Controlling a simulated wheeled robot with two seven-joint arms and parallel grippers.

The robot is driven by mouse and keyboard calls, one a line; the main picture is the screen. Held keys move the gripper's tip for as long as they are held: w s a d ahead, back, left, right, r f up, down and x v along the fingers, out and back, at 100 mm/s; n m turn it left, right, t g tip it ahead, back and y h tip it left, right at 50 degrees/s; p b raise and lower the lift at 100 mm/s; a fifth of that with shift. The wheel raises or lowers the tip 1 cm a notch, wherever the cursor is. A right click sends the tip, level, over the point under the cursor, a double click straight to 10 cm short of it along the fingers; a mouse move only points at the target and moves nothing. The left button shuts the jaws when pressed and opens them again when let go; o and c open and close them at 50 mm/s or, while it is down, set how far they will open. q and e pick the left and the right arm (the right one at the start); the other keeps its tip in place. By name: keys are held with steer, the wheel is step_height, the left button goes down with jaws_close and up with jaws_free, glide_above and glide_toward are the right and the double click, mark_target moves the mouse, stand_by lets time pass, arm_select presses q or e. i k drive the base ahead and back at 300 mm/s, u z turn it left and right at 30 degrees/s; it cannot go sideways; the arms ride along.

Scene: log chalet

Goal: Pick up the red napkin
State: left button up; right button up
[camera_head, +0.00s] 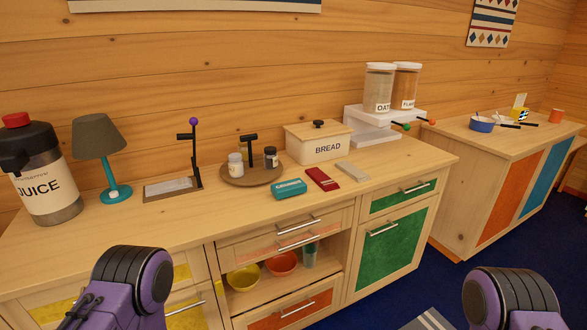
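The red napkin (322,179) lies flat on the wooden counter (240,213), near its front edge. It is a small folded red piece with a pale band. It lies between a teal box (289,188) on its left and a flat grey piece (352,171) on its right, with the bread box behind it. Only purple and black links of my two arms show, at the bottom left and bottom right. Neither gripper is in view, and nothing covers the napkin.
The bread box (318,146) and a round tray (252,178) with small jars stand behind. A juice dispenser (45,185), lamp (98,135) and dispenser stand (385,123) line the counter. Blue floor is at right.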

mark_target(325, 182)
steer(key=z, duration=1.6)
steer(key=i, duration=2.45)
steer(key=u, duration=1.55)
